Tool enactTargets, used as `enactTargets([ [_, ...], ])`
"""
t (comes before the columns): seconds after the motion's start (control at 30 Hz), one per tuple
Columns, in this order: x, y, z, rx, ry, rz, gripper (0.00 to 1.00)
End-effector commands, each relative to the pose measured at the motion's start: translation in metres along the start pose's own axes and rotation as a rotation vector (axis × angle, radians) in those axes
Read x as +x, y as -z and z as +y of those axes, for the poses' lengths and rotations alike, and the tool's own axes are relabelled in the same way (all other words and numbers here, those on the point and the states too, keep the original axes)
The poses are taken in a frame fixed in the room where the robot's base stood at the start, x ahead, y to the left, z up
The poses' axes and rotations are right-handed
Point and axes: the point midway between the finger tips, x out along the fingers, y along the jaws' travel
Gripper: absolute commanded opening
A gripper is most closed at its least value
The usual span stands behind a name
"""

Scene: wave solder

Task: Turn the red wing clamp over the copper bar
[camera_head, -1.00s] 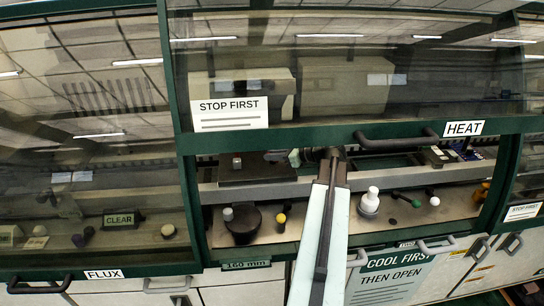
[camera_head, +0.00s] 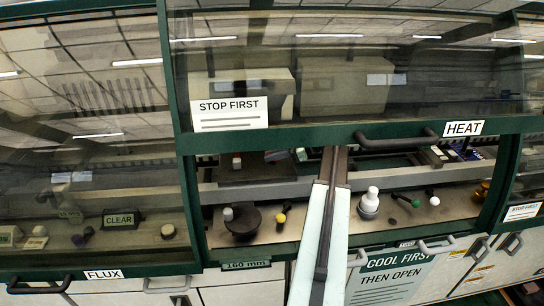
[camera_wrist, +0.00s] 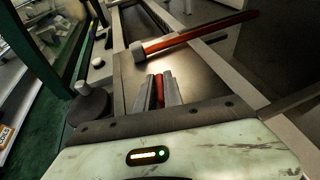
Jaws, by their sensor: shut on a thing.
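In the wrist view my gripper (camera_wrist: 160,92) has its two grey fingers closed around a narrow red piece (camera_wrist: 158,90), which looks like the red wing clamp. Most of the clamp is hidden between the fingers. The copper bar (camera_wrist: 195,35) runs slantwise just beyond the fingertips, over a flat metal plate, with a grey block (camera_wrist: 138,50) at its left end. I cannot tell whether clamp and bar touch. In the head view my arm reaches through the opening under the HEAT hood; its gripper end is hidden by the hood frame.
A dark round base (camera_head: 243,222) with a grey knob stands left of my arm, near a yellow knob (camera_head: 282,218). The hood's lower edge (camera_head: 300,138) lies above my arm.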

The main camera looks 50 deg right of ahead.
Motion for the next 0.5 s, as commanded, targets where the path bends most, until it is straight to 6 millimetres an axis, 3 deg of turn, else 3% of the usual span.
enactTargets([
  [0.17,0.0003,-0.0008,-0.0009,-0.001,0.003,-0.002,0.0],
  [0.2,0.0003,-0.0008,-0.0008,-0.001,0.003,-0.002,0.23],
  [0.27,0.0003,-0.0008,-0.0008,0.0,0.003,-0.002,0.34],
  [0.5,0.0001,-0.0004,-0.0004,0.0,0.002,-0.001,0.34],
])
